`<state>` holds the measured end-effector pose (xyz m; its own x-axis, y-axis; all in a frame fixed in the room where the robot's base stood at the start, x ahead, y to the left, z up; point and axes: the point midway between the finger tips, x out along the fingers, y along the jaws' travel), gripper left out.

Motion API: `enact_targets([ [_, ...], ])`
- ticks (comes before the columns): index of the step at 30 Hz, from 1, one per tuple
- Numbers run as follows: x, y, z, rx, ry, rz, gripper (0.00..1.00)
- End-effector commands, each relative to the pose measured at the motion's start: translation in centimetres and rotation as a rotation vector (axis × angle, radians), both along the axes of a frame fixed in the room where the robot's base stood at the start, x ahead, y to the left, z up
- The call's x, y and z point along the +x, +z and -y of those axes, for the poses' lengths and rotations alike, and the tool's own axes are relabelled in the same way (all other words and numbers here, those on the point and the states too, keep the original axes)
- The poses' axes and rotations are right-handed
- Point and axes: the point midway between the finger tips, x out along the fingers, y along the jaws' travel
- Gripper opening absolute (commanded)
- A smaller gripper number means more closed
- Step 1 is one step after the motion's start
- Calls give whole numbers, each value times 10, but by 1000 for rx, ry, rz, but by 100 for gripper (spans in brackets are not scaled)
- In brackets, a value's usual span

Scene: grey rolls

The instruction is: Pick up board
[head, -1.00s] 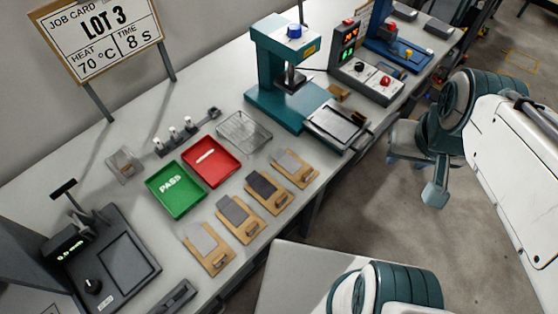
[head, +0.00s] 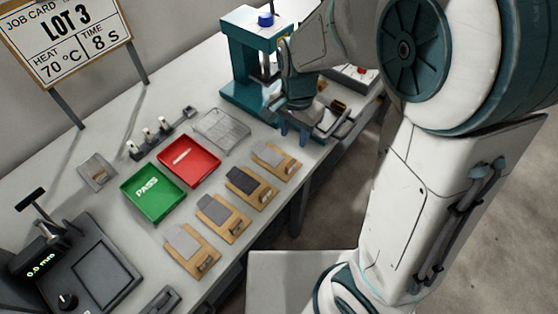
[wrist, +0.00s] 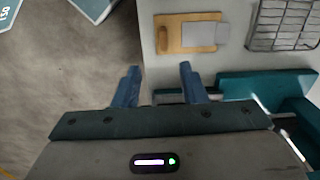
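Several wooden boards, each with a grey piece on it and a small wooden block at one end, lie in a row along the front of the bench. In the head view they run from the near board (head: 203,261) past the second board (head: 234,229) and third board (head: 262,197) to the far board (head: 286,168). My gripper (head: 293,134) is above the bench by the teal press, beyond the far board. In the wrist view my gripper (wrist: 158,70) is open and empty, apart from one board (wrist: 174,33).
A green PASS tray (head: 152,210), red tray (head: 205,174) and wire basket (head: 222,122) lie behind the boards. The teal press (head: 238,75) stands beside my gripper. A dark gauge stand (head: 97,269) is at the near left. Open floor (wrist: 70,80) lies beyond the bench edge.

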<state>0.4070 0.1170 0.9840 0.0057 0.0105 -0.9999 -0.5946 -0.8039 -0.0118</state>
Motion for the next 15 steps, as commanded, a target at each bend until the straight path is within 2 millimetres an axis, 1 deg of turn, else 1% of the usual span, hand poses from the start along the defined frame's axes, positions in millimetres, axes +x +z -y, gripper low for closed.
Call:
enact_targets([
  [1,2,-6,-3,-7,-10,-4,38],
  [5,3,-20,-5,-14,-28,-10,38],
  [12,2,-68,-4,-15,-29,-12,38],
  [15,3,-83,-5,-13,-28,-10,38],
])
